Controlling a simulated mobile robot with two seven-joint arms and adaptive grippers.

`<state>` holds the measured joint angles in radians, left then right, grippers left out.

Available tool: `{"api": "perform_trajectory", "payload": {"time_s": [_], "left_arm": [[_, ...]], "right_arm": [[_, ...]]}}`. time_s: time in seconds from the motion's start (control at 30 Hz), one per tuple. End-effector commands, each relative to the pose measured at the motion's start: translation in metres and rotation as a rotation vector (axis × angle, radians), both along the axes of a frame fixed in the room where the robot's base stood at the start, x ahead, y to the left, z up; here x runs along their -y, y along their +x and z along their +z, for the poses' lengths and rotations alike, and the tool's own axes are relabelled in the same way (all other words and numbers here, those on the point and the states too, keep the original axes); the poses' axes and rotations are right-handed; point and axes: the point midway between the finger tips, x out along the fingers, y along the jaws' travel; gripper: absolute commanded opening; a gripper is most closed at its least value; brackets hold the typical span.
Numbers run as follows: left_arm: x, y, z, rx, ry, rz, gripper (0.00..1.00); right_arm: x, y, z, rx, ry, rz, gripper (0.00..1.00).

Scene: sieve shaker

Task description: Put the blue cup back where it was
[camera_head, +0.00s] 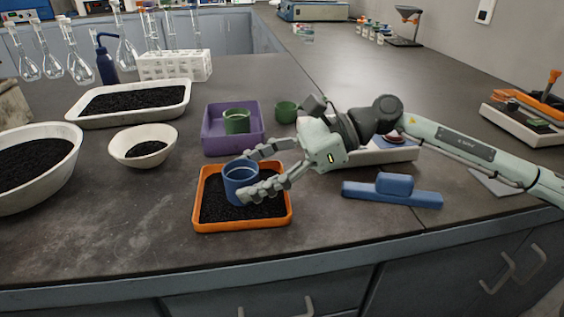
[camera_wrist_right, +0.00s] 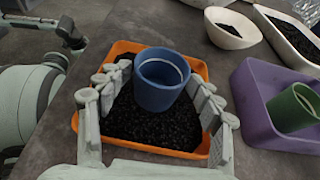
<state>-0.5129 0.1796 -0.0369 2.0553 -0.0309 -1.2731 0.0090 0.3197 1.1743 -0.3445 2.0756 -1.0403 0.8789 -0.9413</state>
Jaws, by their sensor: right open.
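The blue cup (camera_head: 239,180) stands upright in the orange tray (camera_head: 243,226), on black granules, toward the tray's upper left in the head view. It also shows in the right wrist view (camera_wrist_right: 161,82), near the tray's far edge (camera_wrist_right: 195,68). My right gripper (camera_head: 259,171) is open, with one finger on each side of the cup. In the right wrist view the fingers (camera_wrist_right: 156,92) stand apart with the cup between their tips; gaps show beside the cup. My left gripper is in neither view.
A purple tray (camera_head: 213,149) with a green cup (camera_head: 237,122) stands behind the orange tray. Another green cup (camera_head: 286,111) is beside it. A white bowl (camera_head: 168,136) is at the left. A blue block-shaped tool (camera_head: 391,199) lies at the right. The counter's front left is clear.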

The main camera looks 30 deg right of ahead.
Motion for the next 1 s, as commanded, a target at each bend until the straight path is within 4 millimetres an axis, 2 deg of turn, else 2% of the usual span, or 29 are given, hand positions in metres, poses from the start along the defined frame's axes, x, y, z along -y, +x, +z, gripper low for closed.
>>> {"api": "perform_trajectory", "payload": {"time_s": [0.03,0.2,0.33,0.57,1.0], "left_arm": [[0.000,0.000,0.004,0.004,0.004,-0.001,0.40],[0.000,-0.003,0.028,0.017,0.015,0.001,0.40],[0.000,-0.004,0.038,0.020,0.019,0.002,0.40],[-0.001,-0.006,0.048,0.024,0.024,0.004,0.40],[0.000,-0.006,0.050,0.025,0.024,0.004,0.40]], "right_arm": [[0.013,-0.003,-0.001,-0.003,-0.008,-0.004,0.65],[0.047,-0.014,0.014,-0.004,-0.008,0.001,0.65],[0.058,-0.017,0.020,-0.005,-0.003,-0.004,0.65],[0.068,-0.020,0.028,-0.002,-0.002,0.001,0.65],[0.069,-0.020,0.030,0.000,-0.001,0.002,0.65]]}}
